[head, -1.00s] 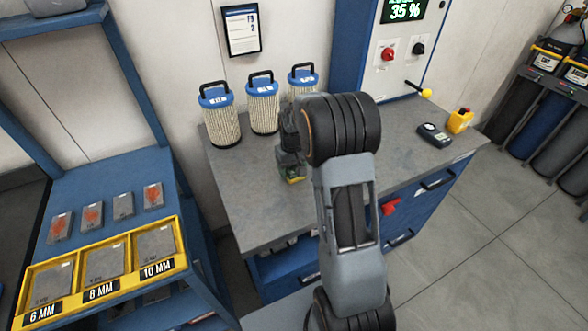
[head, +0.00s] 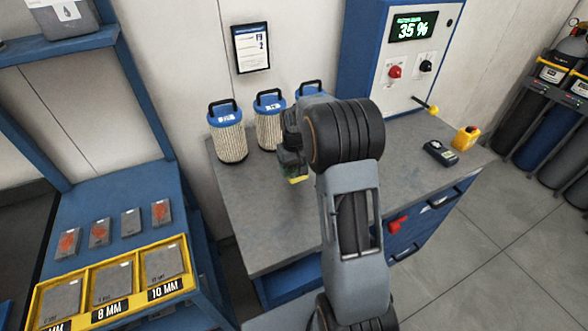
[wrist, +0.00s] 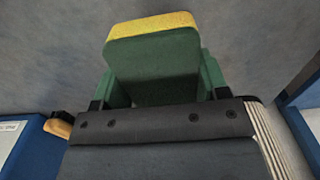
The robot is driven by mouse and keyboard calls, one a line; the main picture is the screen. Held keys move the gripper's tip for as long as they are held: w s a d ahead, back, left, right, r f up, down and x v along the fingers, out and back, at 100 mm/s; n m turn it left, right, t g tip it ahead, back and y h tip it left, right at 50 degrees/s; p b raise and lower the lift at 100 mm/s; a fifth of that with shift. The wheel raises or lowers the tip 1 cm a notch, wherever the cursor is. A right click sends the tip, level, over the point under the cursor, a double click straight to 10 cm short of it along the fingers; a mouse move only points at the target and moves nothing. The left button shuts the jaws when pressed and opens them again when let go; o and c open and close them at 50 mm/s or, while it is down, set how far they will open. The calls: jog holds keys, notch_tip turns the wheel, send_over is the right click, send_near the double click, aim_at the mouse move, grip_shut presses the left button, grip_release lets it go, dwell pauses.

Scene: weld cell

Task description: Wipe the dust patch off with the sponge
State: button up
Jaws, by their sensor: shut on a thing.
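The sponge (wrist: 152,62), green with a yellow face, is between the fingers of my gripper (wrist: 156,88) in the wrist view. The gripper is shut on it. In the head view, my gripper (head: 292,160) points down over the left part of the grey workbench (head: 262,215), in front of the filter cartridges. The sponge's yellow edge (head: 299,180) shows below it. I cannot tell whether the sponge touches the bench top. I cannot make out a distinct dust patch; my arm and gripper hide part of the bench.
Several pleated filter cartridges (head: 228,135) with blue caps stand along the bench's back edge. A dark handheld meter (head: 440,152) and a yellow bottle (head: 466,138) are at the right end. A blue rack with a yellow plate tray (head: 115,285) stands left. The bench's front left is clear.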

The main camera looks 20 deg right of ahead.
jog(key=shift+r+p, duration=0.75)
jog(key=shift+r, duration=0.6)
